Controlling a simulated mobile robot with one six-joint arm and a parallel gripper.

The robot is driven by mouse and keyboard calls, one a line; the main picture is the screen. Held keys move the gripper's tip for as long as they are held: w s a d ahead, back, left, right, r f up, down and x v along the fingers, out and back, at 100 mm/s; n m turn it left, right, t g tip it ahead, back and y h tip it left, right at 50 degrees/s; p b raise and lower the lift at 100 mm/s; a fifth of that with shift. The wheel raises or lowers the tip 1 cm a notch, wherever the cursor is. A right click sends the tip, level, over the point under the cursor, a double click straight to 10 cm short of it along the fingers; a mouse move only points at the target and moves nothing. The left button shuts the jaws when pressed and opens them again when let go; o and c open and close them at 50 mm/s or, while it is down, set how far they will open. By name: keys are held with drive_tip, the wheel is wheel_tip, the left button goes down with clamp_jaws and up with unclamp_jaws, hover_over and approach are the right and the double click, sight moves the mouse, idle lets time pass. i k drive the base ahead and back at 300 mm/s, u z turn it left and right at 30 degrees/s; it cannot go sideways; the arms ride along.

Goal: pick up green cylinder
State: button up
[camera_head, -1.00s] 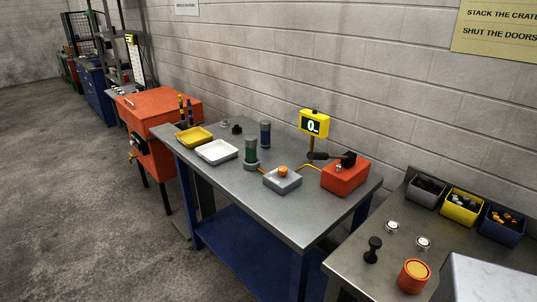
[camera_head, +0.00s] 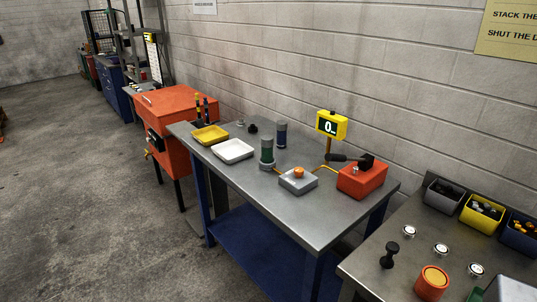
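The green cylinder (camera_head: 267,150) stands upright on the metal-topped workbench (camera_head: 317,221), with a grey cap and a wider grey base. It is between the white tray and a grey box with an orange button. A similar dark blue cylinder (camera_head: 282,134) stands just behind it, to the right. My gripper is not in view.
A white tray (camera_head: 233,150) and a yellow tray (camera_head: 210,135) lie left of the cylinder. The grey button box (camera_head: 298,181), red box (camera_head: 362,178) and yellow display (camera_head: 332,124) are to the right. An orange cabinet (camera_head: 176,108) stands left; open floor (camera_head: 80,210) lies in front.

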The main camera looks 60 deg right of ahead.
sight(267, 153)
drive_tip(key=u, duration=0.05)
drive_tip(key=i, duration=1)
drive_tip(key=z, duration=0.05)
